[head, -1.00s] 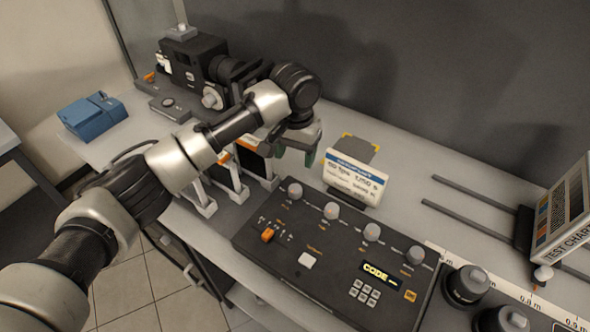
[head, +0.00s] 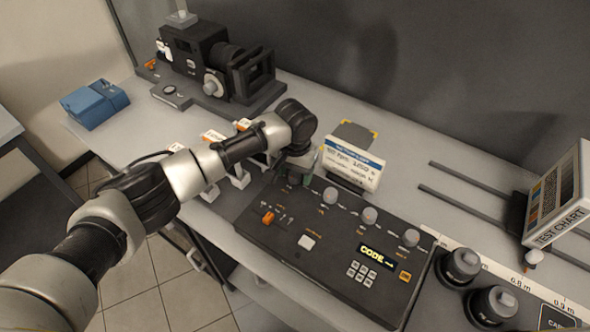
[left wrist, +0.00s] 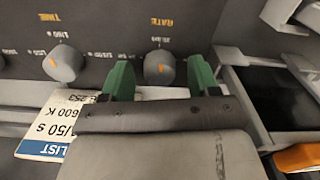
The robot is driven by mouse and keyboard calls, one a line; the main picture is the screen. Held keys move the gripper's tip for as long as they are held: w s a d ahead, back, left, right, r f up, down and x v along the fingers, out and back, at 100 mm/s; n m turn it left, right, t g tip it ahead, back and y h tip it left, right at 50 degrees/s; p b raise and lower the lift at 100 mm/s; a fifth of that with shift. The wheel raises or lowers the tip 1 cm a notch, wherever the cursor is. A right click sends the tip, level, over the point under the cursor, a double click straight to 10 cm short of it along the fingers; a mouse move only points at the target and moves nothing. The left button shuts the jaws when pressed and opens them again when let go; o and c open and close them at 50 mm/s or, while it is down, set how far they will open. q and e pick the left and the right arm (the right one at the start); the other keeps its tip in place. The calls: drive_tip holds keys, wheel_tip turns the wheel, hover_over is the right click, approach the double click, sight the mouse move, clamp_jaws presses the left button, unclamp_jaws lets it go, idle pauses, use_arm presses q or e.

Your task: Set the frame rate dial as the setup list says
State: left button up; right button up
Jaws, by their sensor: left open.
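My left gripper (head: 294,178) is open over the left end of the black control panel (head: 275,233). In the left wrist view its green fingertips (left wrist: 160,76) stand on either side of the grey RATE dial (left wrist: 160,67), with a gap to it on both sides. That dial is hidden by the gripper in the head view. The wrist view is upside down; the dial's numbers are too small to read surely. The setup list card (head: 352,165) stands behind the panel, also partly in the wrist view (left wrist: 45,128). My right gripper is not in view.
The TIME dial (left wrist: 63,63) is beside the RATE dial. More dials (head: 369,215) continue right along the panel, above a keypad (head: 362,270) and a CODE display (head: 377,257). A camera (head: 205,65), black knobs (head: 458,267) and a test chart (head: 560,200) surround it.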

use_arm(q)
drive_tip(key=c, duration=0.9)
drive_tip(key=shift+c, duration=0.2)
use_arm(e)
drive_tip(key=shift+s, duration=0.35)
use_arm(q)
drive_tip(key=shift+m, duration=0.3)
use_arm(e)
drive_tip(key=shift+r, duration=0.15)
use_arm(q)
drive_tip(key=m+p, duration=0.1)
drive_tip(key=m, duration=0.1)
drive_tip(key=shift+r+m+p, duration=0.1)
drive_tip(key=shift+m+p, duration=0.2)
drive_tip(key=m+p, duration=0.1)
drive_tip(key=m, duration=0.2)
drive_tip(key=shift+m, duration=0.3)
drive_tip(key=m, duration=0.4)
drive_tip(key=shift+m, duration=0.3)
drive_tip(key=shift+m+p, duration=0.35)
drive_tip(key=shift+m, duration=1.85)
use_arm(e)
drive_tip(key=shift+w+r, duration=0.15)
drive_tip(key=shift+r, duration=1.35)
